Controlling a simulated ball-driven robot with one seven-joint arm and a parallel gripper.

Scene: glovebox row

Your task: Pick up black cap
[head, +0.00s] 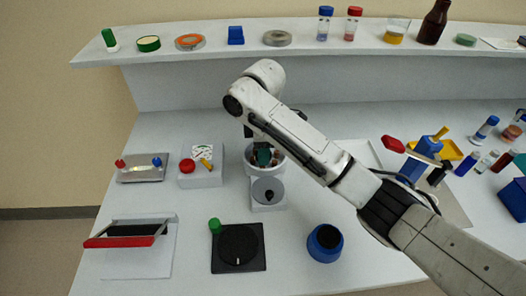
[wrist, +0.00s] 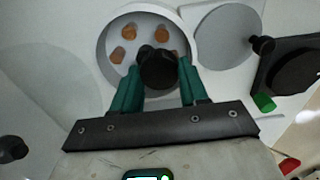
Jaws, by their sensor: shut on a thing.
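The black cap (wrist: 158,72) is round and dark and sits between the green fingertips of my gripper (wrist: 159,66) in the wrist view. My gripper is shut on it. The cap is over the near part of an open white round bowl (wrist: 102,42) that holds several orange-brown vial tops (wrist: 131,32). I cannot tell whether the cap is still touching something below it. In the head view my gripper (head: 264,155) reaches down into the bowl (head: 284,166), and the cap is not clearly visible there.
The grey lid disc (head: 268,191) with a black knob is right in front of the bowl. A black plate device with a green knob (head: 214,226) and a blue round pot (head: 325,243) stand nearer. A white box with a red button (head: 187,165) is left of the bowl.

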